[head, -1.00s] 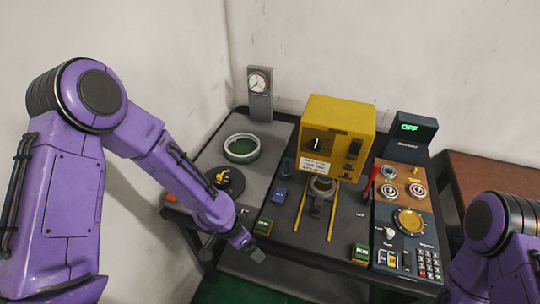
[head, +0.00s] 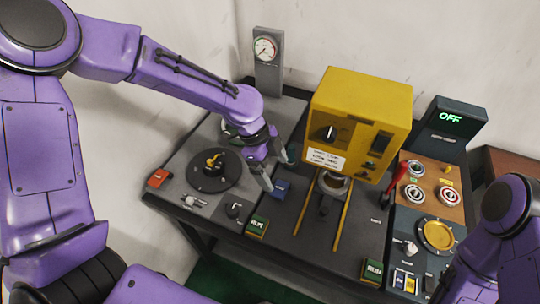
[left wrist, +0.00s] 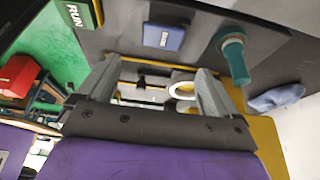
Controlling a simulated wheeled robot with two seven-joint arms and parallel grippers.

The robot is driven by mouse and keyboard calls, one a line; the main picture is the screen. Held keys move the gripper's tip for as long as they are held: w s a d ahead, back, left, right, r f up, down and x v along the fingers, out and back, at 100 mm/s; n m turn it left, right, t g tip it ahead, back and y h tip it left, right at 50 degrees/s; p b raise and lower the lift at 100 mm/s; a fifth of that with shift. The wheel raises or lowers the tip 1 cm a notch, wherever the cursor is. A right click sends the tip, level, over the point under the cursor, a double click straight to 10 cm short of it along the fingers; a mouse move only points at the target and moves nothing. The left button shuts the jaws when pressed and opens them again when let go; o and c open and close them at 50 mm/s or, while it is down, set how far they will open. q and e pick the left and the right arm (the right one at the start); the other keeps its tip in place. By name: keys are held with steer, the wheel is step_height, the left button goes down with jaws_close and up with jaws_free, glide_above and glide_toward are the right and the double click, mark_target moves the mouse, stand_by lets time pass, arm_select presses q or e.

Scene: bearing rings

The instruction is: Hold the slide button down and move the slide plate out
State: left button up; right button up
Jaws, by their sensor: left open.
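The blue slide button (head: 281,189) sits on the dark bench top, left of the rails; it also shows in the left wrist view (left wrist: 164,37). The slide plate (head: 324,204) lies between two yellow rails (head: 342,218), with a ring (head: 333,183) at its back, below the yellow machine (head: 352,108). My left gripper (head: 275,172) is open and empty, just behind and left of the button; I cannot tell whether it touches. Its two fingers also show apart in the left wrist view (left wrist: 158,88). My right gripper is out of view.
A teal knob (head: 292,154) stands close behind the button. A black disc fixture (head: 213,169) is at left, a control panel (head: 412,235) at right. The bench between the rails and panel is mostly clear.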

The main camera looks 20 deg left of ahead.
mark_target(285, 190)
arm_select(q)
steer(key=x, duration=0.6)
steer(key=shift+w+d+f, duration=0.1)
steer(key=shift+w+f, duration=0.05)
steer(key=shift+f, duration=0.25)
steer(key=shift+d, duration=0.1)
steer(key=c, duration=1.1)
